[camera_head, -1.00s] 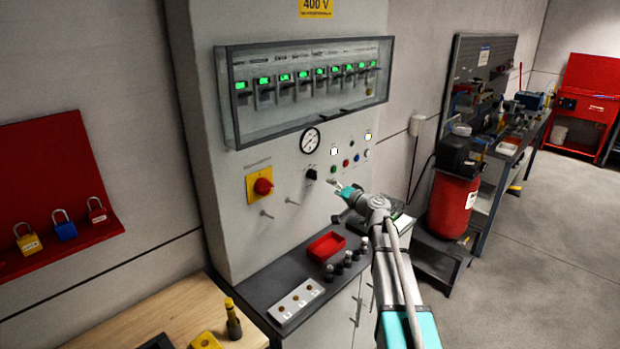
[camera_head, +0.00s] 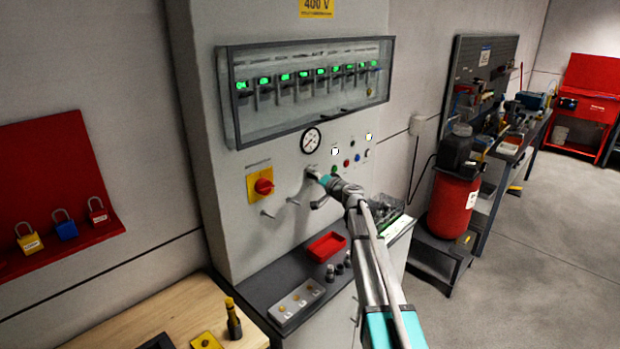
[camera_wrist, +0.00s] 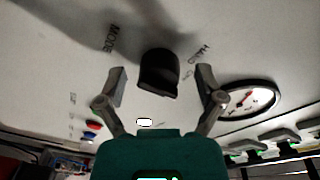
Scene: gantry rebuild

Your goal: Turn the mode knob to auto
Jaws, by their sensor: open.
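The black mode knob (camera_wrist: 158,74) is on the grey panel in the wrist view, with the label MODE (camera_wrist: 112,38) to its left and a label that looks like HAND to its right. My gripper (camera_wrist: 160,84) is open, with one finger on each side of the knob. I see a gap between each finger and the knob; whether the fingertips reach past its front face I cannot tell. In the head view my gripper (camera_head: 312,172) is at the panel below the gauge and hides the knob.
A round gauge (camera_head: 310,140) is just above my gripper, and a red rotary switch (camera_head: 263,186) on yellow is to its left. Coloured buttons (camera_head: 346,162) are to the right. A red tray (camera_head: 326,246) sits on the ledge below.

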